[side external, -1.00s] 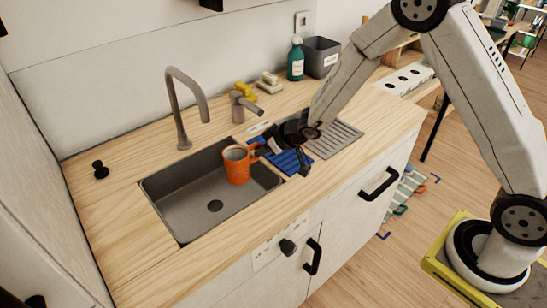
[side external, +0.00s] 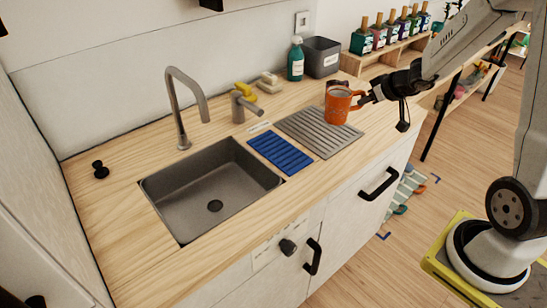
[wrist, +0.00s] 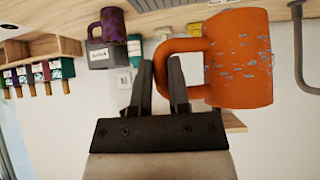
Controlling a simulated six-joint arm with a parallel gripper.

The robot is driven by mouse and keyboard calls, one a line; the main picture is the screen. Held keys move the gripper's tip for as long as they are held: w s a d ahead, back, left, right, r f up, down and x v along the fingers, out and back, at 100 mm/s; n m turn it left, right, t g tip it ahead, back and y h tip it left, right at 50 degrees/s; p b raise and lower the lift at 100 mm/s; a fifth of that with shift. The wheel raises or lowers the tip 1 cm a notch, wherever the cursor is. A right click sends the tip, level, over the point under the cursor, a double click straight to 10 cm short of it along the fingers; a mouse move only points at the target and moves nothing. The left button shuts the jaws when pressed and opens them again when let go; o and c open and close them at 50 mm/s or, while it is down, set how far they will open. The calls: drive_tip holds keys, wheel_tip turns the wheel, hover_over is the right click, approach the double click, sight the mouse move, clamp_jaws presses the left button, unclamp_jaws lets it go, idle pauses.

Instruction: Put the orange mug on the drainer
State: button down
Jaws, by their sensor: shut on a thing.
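The orange mug (side external: 338,106) is upright in the side view, in front of my gripper (side external: 366,97). My gripper is shut on its handle. The mug appears over the back right part of the grey ridged drainer (side external: 313,137); I cannot tell whether its base touches. In the wrist view, which is upside down, the orange mug (wrist: 238,58) is at the right with its handle at my fingers (wrist: 160,62).
A blue ridged mat (side external: 280,153) lies between the drainer and the empty sink (side external: 190,205). A purple mug (wrist: 112,24) shows in the wrist view beside a grey bin (side external: 322,57). A green bottle (side external: 296,60) and the tap (side external: 178,105) stand at the back.

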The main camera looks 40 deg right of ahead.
drive_tip(key=shift+w+d+f, duration=1.15)
drive_tip(key=shift+w+f, duration=0.3)
drive_tip(key=shift+w, duration=0.3)
drive_tip(key=shift+w+d+f, duration=1.2)
drive_tip(key=shift+w+f, duration=0.2)
drive_tip(key=shift+w, duration=0.4)
drive_tip(key=shift+w+d+f, duration=1.15)
drive_tip(key=shift+w+f, duration=0.3)
drive_tip(key=shift+w, duration=0.3)
drive_tip(key=shift+f, duration=0.1)
drive_tip(key=shift+w+f, duration=0.2)
drive_tip(key=shift+f, duration=0.05)
drive_tip(key=shift+d+f, duration=0.1)
drive_tip(key=shift+f, duration=1.4)
drive_tip(key=c, duration=0.6)
unclamp_jaws()
drive_tip(key=shift+f, duration=0.15)
